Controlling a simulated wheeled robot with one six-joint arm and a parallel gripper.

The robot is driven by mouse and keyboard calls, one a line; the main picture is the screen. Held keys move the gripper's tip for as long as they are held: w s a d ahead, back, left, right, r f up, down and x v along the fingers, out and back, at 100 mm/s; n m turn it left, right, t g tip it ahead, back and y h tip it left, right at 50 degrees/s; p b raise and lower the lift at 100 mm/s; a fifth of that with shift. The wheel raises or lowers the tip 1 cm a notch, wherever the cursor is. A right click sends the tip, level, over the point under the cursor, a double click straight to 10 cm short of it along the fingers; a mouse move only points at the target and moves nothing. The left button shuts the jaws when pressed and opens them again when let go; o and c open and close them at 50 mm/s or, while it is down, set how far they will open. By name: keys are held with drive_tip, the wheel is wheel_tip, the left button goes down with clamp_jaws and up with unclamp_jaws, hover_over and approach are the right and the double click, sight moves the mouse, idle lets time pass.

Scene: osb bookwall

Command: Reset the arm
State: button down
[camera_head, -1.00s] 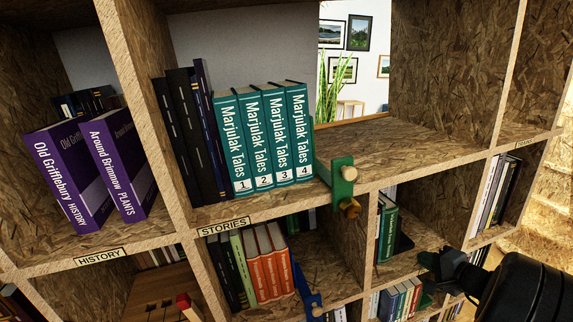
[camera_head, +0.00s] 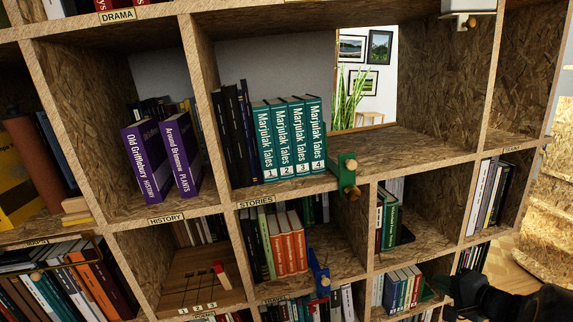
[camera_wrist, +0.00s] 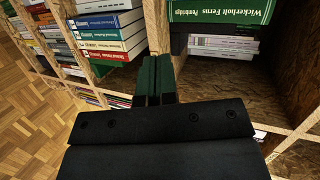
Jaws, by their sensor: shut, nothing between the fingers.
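My gripper (camera_wrist: 155,72) shows in the wrist view with its two green fingers together and nothing between them. Its tips are in front of the bookwall, close to an upright shelf edge. In the head view my gripper (camera_head: 438,286) and dark arm are at the lower right, in front of the lower shelves. The bookwall (camera_head: 430,143) of OSB board fills most of the head view.
Marjulak Tales volumes (camera_head: 290,137) stand in the stories compartment beside a green clamp (camera_head: 347,172). Purple books (camera_head: 160,160) lean in the history compartment. A blue clamp (camera_head: 319,275) sits lower. In the wrist view, stacked books (camera_wrist: 105,35) flank the fingers; wood floor (camera_wrist: 35,130) is free at left.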

drive_tip(key=s+a+r+n+g+y+p, duration=0.1)
drive_tip(key=s+a+r+n+g+p, duration=0.25)
drive_tip(key=a+r+p, duration=0.4)
drive_tip(key=s+a+r+n+g+p, duration=0.3)
drive_tip(key=a+r+n+g+p, duration=0.1)
drive_tip(key=a, duration=0.7)
drive_tip(key=s+a+r+n+g+h+p, duration=0.1)
drive_tip(key=s+a+r+n+h+p, duration=0.3)
drive_tip(key=s+r+p, duration=0.3)
wheel_tip(320, 180, up, 3)
drive_tip(key=h+p, duration=0.1)
drive_tip(key=p, duration=0.1)
drive_tip(key=shift+s+n+h+p, duration=0.25)
drive_tip(key=shift+n+h+p, duration=0.05)
drive_tip(key=shift+n+h, duration=0.1)
drive_tip(key=shift+f+g, duration=0.1)
drive_tip(key=shift+g, duration=0.15)
